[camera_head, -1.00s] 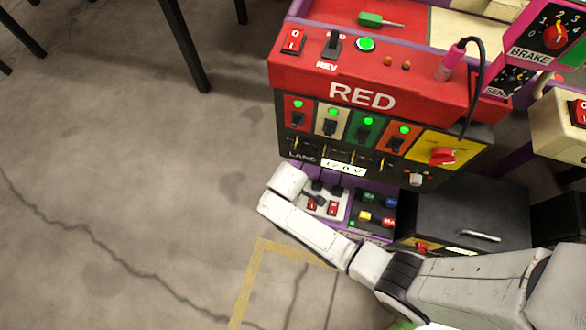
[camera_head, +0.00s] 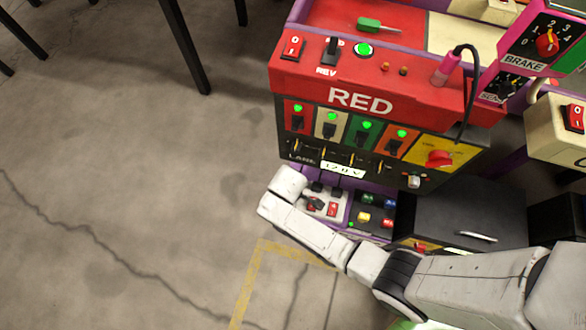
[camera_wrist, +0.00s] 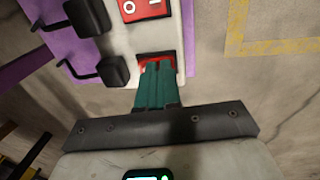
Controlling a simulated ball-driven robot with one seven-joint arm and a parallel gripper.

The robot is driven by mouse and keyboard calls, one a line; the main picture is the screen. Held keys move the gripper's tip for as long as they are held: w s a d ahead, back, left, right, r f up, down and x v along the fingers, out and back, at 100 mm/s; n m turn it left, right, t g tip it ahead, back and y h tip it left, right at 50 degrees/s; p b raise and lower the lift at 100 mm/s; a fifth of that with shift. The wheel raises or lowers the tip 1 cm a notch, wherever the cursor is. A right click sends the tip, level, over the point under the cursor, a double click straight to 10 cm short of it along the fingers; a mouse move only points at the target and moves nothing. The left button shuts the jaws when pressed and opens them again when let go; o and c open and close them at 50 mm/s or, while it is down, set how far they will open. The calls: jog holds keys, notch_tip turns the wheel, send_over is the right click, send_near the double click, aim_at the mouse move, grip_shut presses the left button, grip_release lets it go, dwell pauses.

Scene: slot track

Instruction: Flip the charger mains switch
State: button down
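A white panel (camera_head: 341,216) on the purple lower shelf carries two red rocker switches. One red switch (camera_head: 332,209) is clear in the head view, and its O and I marks show in the wrist view (camera_wrist: 143,9). The other red switch (camera_wrist: 153,60) is mostly covered by my gripper (camera_wrist: 155,70). The gripper's teal fingers are together with nothing seen between them, and their tips are at or touching that switch. In the head view the gripper is a small dark shape at the panel. I cannot read which switch is the charger mains.
Black plugs with cords (camera_wrist: 87,17) sit beside the switches. A block of coloured buttons (camera_head: 364,217) lies to the right, with a black drawer box (camera_head: 460,215) beyond. The red control console (camera_head: 370,85) overhangs above.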

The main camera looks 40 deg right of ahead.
jog(key=shift+s, duration=0.15)
jog(key=shift+a+r+p, duration=0.1)
jog(key=shift+r+p, duration=0.45)
notch_tip(320, 180, up, 13)
jog(key=s+a+p, duration=0.1)
jog(key=a+p, duration=0.1)
jog(key=p, duration=0.6)
jog(key=shift+s+f, duration=0.2)
jog(key=shift+s, duration=0.05)
jog(key=shift+a+f, duration=0.1)
jog(key=b, duration=0.3)
jog(key=d+b, duration=0.1)
jog(key=b, duration=0.2)
jog(key=shift+w+d+r+h, duration=0.15)
jog(key=shift+w+r+h, duration=0.15)
jog(key=shift+w, duration=0.05)
jog(key=shift+f, duration=0.1)
